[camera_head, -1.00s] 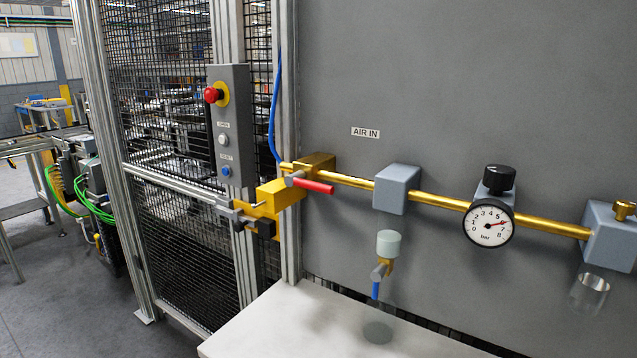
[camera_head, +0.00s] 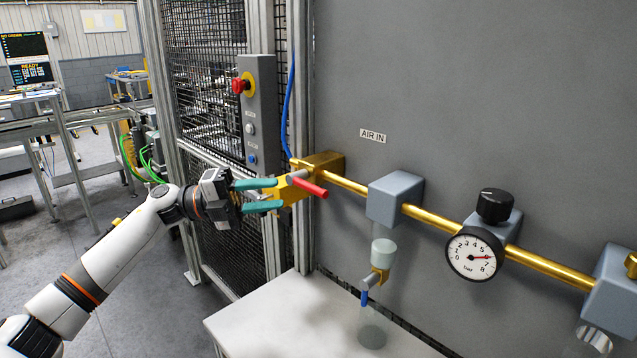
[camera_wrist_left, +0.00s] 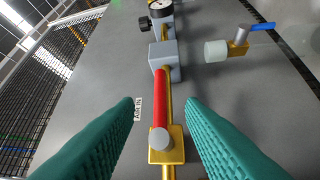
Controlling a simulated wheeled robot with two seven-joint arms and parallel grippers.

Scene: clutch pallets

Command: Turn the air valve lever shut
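The air valve is a yellow brass body (camera_head: 322,163) on the brass pipe, below the AIR IN label. Its red lever (camera_head: 310,188) points right and slightly down, roughly along the pipe. My left gripper (camera_head: 280,193) is open at the valve, its teal fingers just left of the lever, one higher than the other. In the left wrist view the red lever (camera_wrist_left: 160,95) lies over the pipe, with its grey pivot (camera_wrist_left: 160,139) near the bottom. The open fingers stand on either side of the lever, with visible gaps. My right gripper is not in view.
A pressure gauge (camera_head: 474,254) with a black knob sits on the pipe to the right. A blue-handled drain valve (camera_head: 368,287) hangs under the grey block (camera_head: 394,198). A control box (camera_head: 258,115) and mesh fence stand behind my left gripper. A pale tabletop (camera_head: 270,318) lies below.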

